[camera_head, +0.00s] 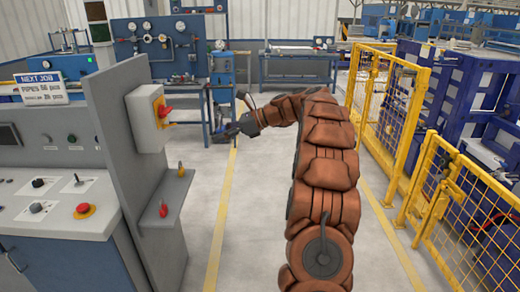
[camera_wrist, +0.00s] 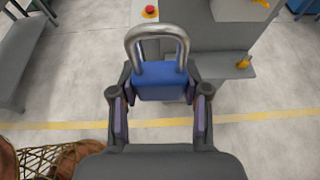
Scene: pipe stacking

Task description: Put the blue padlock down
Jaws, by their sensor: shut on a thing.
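The blue padlock (camera_wrist: 160,83) is held between the fingers of my gripper (camera_wrist: 160,96) in the wrist view. Its silver shackle points up in that picture, away from the palm. My gripper is shut on the padlock's body. In the head view my gripper (camera_head: 232,128) is in the air at the end of my arm, to the right of the grey panel; the padlock cannot be made out clearly there. A grey shelf with a yellow item (camera_wrist: 243,64) shows in the wrist view.
A grey panel (camera_head: 115,130) carries a switch box (camera_head: 150,117) with a red handle. A control console (camera_head: 50,205) stands at the left. Yellow fencing (camera_head: 400,120) runs along the right. Grey floor (camera_head: 250,230) between them is open.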

